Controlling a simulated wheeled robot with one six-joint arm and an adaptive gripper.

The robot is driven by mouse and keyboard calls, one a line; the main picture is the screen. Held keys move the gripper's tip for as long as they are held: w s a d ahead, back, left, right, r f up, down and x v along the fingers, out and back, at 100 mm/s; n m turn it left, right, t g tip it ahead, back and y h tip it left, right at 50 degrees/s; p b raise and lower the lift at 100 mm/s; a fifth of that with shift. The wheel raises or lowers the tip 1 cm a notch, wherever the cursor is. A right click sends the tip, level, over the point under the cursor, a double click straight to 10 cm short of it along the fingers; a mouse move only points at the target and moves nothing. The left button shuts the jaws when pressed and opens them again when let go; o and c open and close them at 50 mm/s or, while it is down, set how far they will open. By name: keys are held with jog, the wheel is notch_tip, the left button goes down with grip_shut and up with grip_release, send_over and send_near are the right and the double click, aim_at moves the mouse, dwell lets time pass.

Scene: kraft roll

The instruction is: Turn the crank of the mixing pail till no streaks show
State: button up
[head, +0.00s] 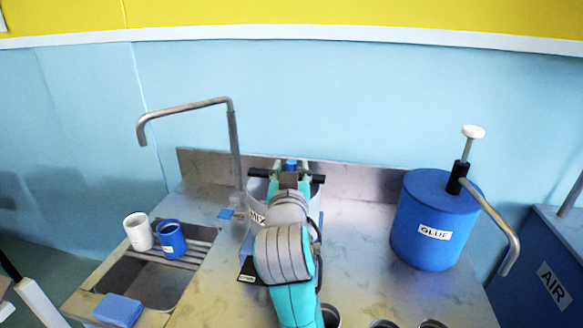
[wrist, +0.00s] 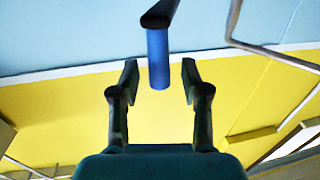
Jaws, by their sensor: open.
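The mixing pail (head: 256,191) is a grey pail on the steel counter, mostly hidden behind my arm in the head view. The blue grip of its crank (wrist: 158,62) hangs from a black crank arm (wrist: 160,14) in the wrist view. The blue grip's top also shows in the head view (head: 291,163). My gripper (wrist: 160,80) is open, with one finger on each side of the blue grip and a gap on both sides. The pail's contents and any streaks are hidden.
A blue glue drum (head: 428,240) with a pump stands to the right. A sink (head: 150,280) with a white cup (head: 138,232), a blue cup (head: 171,240) and a tall faucet (head: 235,150) is to the left. A blue sponge (head: 118,309) lies at the front left. Several round openings line the front edge.

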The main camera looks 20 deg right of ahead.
jog(key=v, duration=1)
jog(key=shift+s, duration=0.25)
jog(key=shift+a, duration=0.1)
